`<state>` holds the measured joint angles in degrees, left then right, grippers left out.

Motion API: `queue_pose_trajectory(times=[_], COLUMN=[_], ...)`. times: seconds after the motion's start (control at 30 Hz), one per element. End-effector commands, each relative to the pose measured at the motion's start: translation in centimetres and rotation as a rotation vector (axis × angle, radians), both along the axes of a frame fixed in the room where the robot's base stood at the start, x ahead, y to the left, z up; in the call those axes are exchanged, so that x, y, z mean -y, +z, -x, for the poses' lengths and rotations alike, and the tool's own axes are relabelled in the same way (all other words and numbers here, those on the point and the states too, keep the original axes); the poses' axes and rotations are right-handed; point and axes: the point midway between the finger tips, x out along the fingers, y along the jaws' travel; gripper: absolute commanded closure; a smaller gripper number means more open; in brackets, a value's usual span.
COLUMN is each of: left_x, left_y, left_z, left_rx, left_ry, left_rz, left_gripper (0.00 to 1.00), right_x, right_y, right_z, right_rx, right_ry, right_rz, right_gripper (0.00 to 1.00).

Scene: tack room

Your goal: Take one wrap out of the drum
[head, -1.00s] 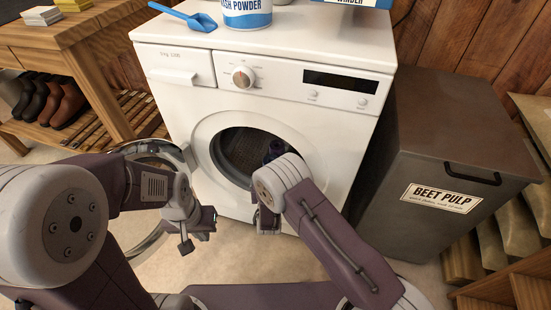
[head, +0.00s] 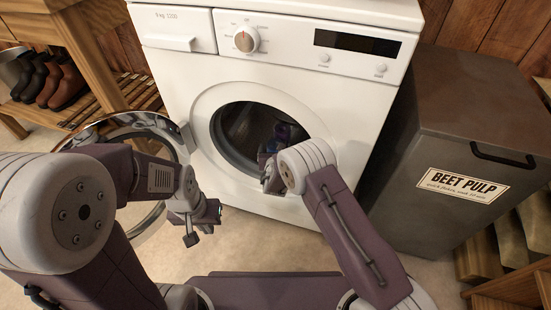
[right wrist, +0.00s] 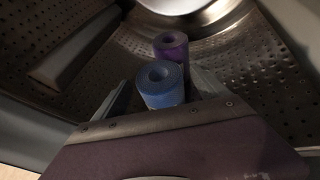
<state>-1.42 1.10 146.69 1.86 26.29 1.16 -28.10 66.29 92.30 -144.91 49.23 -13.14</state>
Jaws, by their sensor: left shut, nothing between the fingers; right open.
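The washing machine's drum (head: 232,132) is open at the front, its round door (head: 150,128) swung out to the left. In the right wrist view, a rolled blue wrap (right wrist: 163,86) stands between the fingers of my open right gripper (right wrist: 160,92). A rolled purple wrap (right wrist: 172,48) stands just behind it, against the perforated drum wall. In the head view, my right wrist is at the lower right of the drum opening and partly hides it; the wraps show only dimly inside. My left gripper (head: 200,222) is shut and empty, low beside the open door.
A grey beet pulp bin (head: 455,150) stands close to the right of the washing machine (head: 180,85). A wooden rack with boots (head: 62,85) is at the left. Floor is free in front of the machine.

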Motion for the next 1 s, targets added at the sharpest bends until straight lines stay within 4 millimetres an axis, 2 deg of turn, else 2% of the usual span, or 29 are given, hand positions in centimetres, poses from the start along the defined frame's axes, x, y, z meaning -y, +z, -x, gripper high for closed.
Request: queue_pose_trajectory(times=[0.17, 0.2, 0.43, 0.47, 0.67, 1.0], left_x=[0.0, 0.0, 0.0, 0.0, 0.0, 0.0], left_y=[0.1, 0.1, 0.1, 0.1, 0.4, 5.9], left_z=[0.0, 0.0, 0.0, 0.0, 0.0, 0.0], left_rx=[0.001, 0.001, 0.001, 0.001, 0.001, 0.001], left_ry=[0.0, 0.0, 0.0, 0.0, 0.0, 0.0], left_rz=[0.0, 0.0, 0.0, 0.0, 0.0, 0.0], left_gripper=[1.0, 1.0, 1.0, 1.0, 1.0, 1.0], right_x=[0.0, 0.0, 0.0, 0.0, 0.0, 0.0], right_y=[0.1, 0.1, 0.1, 0.1, 0.4, 8.4], right_z=[-0.1, -0.1, -0.1, -0.1, -0.1, -0.1], right_rx=[-0.001, -0.001, -0.001, 0.0, 0.0, 0.001], right_ry=[0.0, 0.0, 0.0, 0.0, 0.0, 0.001], right_rz=[0.0, 0.0, 0.0, 0.0, 0.0, -0.001], right_gripper=[0.16, 0.19, 0.83, 0.85, 0.85, 0.85])
